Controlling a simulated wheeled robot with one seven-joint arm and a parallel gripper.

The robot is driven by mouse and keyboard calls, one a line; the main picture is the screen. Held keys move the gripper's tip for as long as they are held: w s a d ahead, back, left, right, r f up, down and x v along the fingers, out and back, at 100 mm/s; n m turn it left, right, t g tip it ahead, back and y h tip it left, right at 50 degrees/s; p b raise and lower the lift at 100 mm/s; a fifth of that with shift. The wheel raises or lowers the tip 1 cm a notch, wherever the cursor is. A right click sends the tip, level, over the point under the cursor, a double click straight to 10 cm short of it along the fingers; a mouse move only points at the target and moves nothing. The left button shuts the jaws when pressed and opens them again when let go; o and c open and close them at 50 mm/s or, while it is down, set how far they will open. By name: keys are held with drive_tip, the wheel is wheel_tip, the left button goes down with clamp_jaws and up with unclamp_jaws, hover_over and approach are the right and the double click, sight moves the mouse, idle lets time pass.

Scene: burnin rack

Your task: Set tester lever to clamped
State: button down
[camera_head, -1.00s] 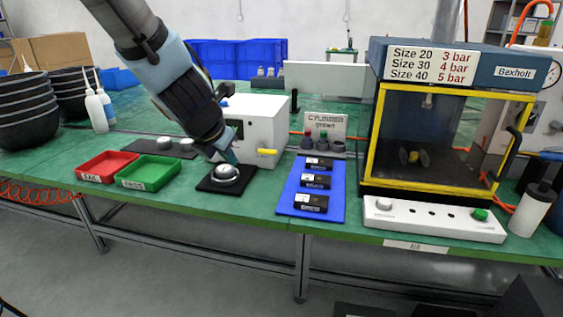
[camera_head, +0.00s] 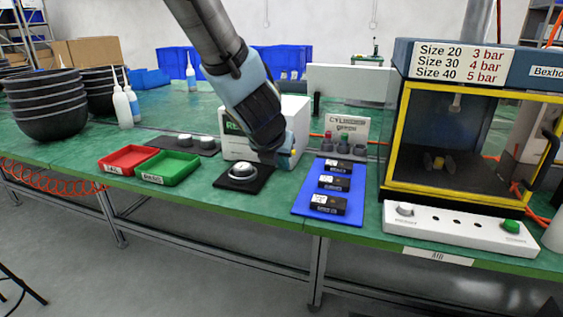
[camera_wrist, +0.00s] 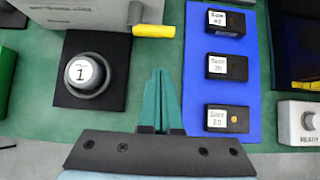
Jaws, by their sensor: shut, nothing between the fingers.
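The white tester box (camera_head: 235,123) stands behind my arm in the head view, and part of its front is covered by it. In the wrist view a yellow lever (camera_wrist: 153,31) sticks out sideways to the right from the box (camera_wrist: 95,17). In the head view the lever is mostly hidden behind my gripper (camera_head: 270,159). My gripper is shut and empty. In the wrist view its teal fingertips (camera_wrist: 160,74) lie below the lever in the picture and apart from it.
A silver round piece marked "1" (camera_wrist: 84,74) sits on a black pad, left of my fingers. A blue mat (camera_wrist: 222,138) with black blocks lies to the right. Red (camera_head: 128,158) and green (camera_head: 170,169) trays are at left, a yellow-framed cabinet (camera_head: 398,130) at right.

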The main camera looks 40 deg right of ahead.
drive_tip(key=b+x, duration=0.1)
drive_tip(key=x, duration=0.5)
drive_tip(key=shift+a+f, duration=0.1)
drive_tip(key=r+p, duration=0.2)
drive_tip(key=shift+d+r, duration=0.3)
drive_tip(key=shift+r, duration=0.05)
drive_tip(key=shift+w+d+r+p, duration=0.15)
drive_tip(key=shift+w+r+p, duration=0.05)
drive_tip(key=shift+r+p, duration=0.5)
drive_tip(key=shift+b, duration=0.65)
